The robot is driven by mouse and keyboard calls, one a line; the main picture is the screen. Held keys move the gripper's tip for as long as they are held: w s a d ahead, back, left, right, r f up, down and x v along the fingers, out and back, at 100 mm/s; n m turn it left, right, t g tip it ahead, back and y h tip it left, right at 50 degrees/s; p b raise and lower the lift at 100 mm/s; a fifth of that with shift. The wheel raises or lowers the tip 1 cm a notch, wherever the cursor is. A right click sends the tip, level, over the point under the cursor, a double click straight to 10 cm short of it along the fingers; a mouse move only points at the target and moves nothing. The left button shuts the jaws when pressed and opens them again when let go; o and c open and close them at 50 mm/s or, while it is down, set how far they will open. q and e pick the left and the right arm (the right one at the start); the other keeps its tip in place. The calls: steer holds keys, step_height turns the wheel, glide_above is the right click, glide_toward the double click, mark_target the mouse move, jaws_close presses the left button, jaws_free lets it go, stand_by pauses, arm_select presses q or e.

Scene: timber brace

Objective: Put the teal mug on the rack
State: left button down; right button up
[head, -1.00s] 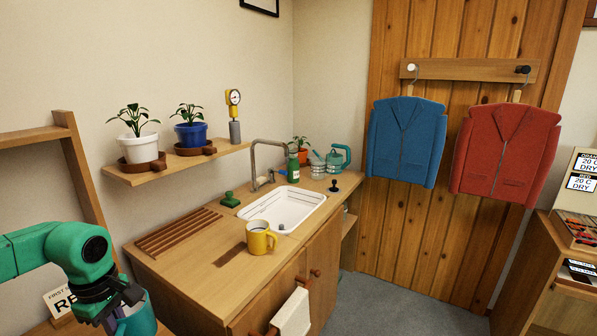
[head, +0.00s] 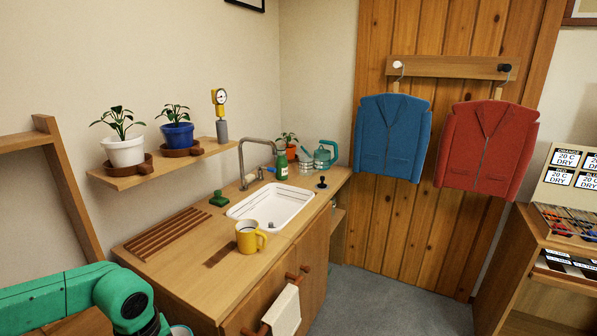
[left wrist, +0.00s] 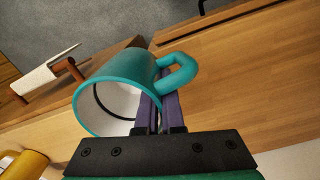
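The teal mug (left wrist: 115,80) fills the middle of the left wrist view, its white inside facing the camera and its handle to the right. My left gripper (left wrist: 160,100) has its two purple fingers close together on the mug's wall beside the handle. In the head view only a sliver of the mug's rim (head: 181,330) shows at the bottom edge, by my left arm; the fingers are hidden there. The slatted wooden rack (head: 170,233) lies on the left of the counter and looks empty. My right gripper is out of view.
A yellow mug (head: 250,238) stands on the counter (head: 190,275) between rack and sink (head: 272,204). A green stamp-like object (head: 219,198) sits behind. A shelf (head: 125,181) with potted plants overhangs the back. A towel (head: 283,311) hangs at the counter front.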

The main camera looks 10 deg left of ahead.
arm_select(q)
steer(key=w+d+m+p, duration=0.3)
steer(key=d+m, duration=0.8)
steer(key=d, duration=0.5)
steer(key=shift+d+r, duration=0.2)
steer(key=shift+d, duration=0.1)
